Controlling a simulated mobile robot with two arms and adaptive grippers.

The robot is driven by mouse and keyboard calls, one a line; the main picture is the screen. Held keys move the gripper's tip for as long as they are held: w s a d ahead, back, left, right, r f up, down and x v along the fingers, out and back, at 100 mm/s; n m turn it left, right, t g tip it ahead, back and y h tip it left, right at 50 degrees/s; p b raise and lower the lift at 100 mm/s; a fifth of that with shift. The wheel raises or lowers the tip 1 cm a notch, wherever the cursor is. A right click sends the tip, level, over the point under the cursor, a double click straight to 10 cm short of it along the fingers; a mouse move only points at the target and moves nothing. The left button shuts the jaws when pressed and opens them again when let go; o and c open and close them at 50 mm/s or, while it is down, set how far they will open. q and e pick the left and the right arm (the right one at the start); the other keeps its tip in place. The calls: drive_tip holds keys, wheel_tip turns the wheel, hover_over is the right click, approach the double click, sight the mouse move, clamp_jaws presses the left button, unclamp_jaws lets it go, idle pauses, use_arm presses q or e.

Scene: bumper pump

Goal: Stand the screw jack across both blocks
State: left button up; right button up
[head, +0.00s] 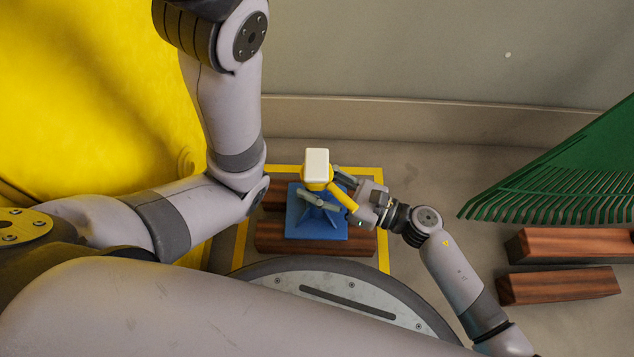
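The screw jack has a blue base (295,219), a yellow neck (318,187) and a white top (316,161). It stands upright on two dark wooden blocks, a back one (275,196) and a front one (269,238). Its base overlaps both, but I cannot see the exact contact. A yellow bar (344,197) runs from the neck toward my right gripper (320,181). The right gripper's fingers are spread on either side of the bar and close to the neck; contact is unclear. My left arm rises out of the top of the view; its gripper is not visible.
A yellow outline (384,250) on the floor surrounds the blocks. Two more wooden blocks (570,246) (558,286) lie at right, below a green rake head (570,170). A large yellow object (90,90) stands at left. A wall (420,60) closes the back.

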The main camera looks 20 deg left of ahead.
drive_tip(key=o, duration=0.4)
drive_tip(key=shift+f, duration=0.15)
drive_tip(key=shift+s+d+f, duration=0.1)
drive_tip(key=shift+d+f, duration=0.05)
drive_tip(key=shift+f, duration=0.2)
drive_tip(key=d, duration=0.4)
drive_tip(key=s+d, duration=0.1)
drive_tip(key=d, duration=0.6)
drive_tip(key=shift+s+d+r, duration=0.2)
drive_tip(key=shift+d+r, duration=0.1)
drive_tip(key=shift+d, duration=0.1)
